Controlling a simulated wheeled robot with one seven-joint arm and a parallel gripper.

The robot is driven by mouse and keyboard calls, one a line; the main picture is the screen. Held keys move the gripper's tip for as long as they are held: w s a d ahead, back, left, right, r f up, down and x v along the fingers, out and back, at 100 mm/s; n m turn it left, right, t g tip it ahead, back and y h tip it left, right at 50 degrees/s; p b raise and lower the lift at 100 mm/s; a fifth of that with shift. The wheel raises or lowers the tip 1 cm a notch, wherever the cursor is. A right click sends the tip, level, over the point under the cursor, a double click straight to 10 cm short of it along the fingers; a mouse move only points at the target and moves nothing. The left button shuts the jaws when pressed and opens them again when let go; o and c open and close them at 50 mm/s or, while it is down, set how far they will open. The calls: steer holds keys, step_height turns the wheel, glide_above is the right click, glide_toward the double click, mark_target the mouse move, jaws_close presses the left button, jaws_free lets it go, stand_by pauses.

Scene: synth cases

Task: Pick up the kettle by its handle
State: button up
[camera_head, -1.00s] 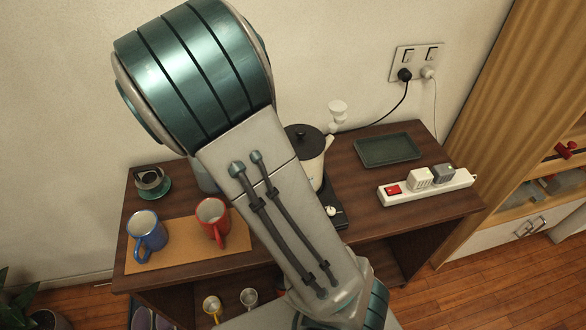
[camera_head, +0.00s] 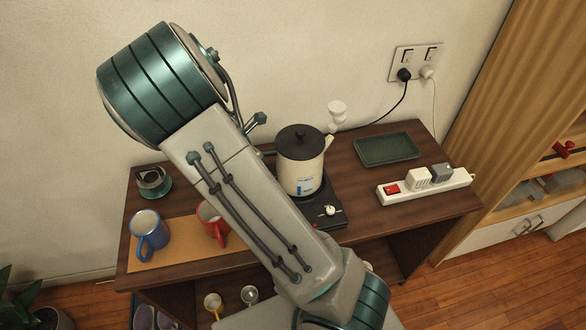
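The kettle (camera_head: 302,175) is cream with a black lid and a spout pointing to the upper right. It stands upright on a black hot plate (camera_head: 328,210) with a white knob, at the middle of the dark wooden table (camera_head: 375,195).
A dark green tray (camera_head: 388,149) and a white power strip (camera_head: 425,186) lie right of the kettle.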

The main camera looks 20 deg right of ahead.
steer(key=c, duration=1)
steer(key=shift+r, duration=0.1)
stand_by(0.6)
